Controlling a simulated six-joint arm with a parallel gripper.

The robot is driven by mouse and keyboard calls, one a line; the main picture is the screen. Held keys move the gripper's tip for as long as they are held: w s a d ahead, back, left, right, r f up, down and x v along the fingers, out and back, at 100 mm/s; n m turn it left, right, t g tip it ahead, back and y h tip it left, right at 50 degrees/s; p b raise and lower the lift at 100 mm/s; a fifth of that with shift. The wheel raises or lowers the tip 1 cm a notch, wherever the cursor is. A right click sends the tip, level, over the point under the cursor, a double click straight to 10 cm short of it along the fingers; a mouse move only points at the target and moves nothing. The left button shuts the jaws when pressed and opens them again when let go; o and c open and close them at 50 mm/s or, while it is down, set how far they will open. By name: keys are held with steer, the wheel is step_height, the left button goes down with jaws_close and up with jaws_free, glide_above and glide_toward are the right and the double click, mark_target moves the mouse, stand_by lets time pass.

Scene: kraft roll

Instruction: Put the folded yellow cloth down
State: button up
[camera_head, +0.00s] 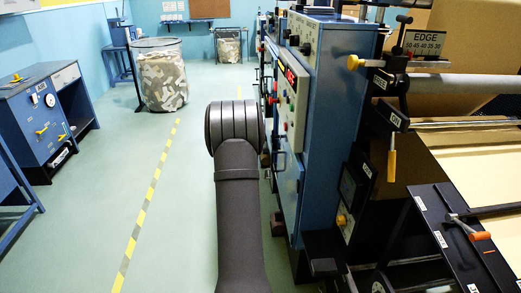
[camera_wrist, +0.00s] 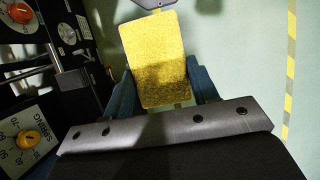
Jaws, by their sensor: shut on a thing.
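The folded yellow cloth (camera_wrist: 157,58) is in the wrist view, a speckled yellow rectangle. My gripper (camera_wrist: 162,84) is shut on it, with one blue finger at each side of its lower part. The cloth sticks out past the fingertips. Green floor shows behind and to its right. In the head view neither the cloth nor my gripper can be made out; my dark grey arm hides part of the middle.
In the wrist view, a spring dial (camera_wrist: 28,140) and a red knob (camera_wrist: 20,13) are on dark panels at left. In the head view, the blue machine (camera_head: 335,120) stands right of my arm, a blue bench (camera_head: 40,118) at left. The floor between has a striped line (camera_head: 146,205).

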steer(key=w+d+f+m+t, duration=0.3)
steer(key=d+f+m, duration=0.1)
steer(key=d+m, duration=0.75)
steer(key=w+d+f+m+t, duration=0.3)
steer(key=d+f+m, duration=0.1)
steer(key=d+m, duration=0.7)
steer(key=w+d+f+m+t, duration=0.3)
steer(key=d+f+m, duration=0.1)
steer(key=d+m, duration=0.75)
steer(key=f, duration=0.3)
steer(key=f+m, duration=0.1)
steer(key=f, duration=0.2)
steer(key=a+f+m, duration=0.1)
steer(key=f, duration=0.2)
steer(key=shift+s+f, duration=0.15)
steer(key=shift+f, duration=0.2)
steer(key=shift+f, duration=0.1)
steer(key=o, duration=0.9)
steer(key=v, duration=1.2)
steer(key=shift+s, duration=0.1)
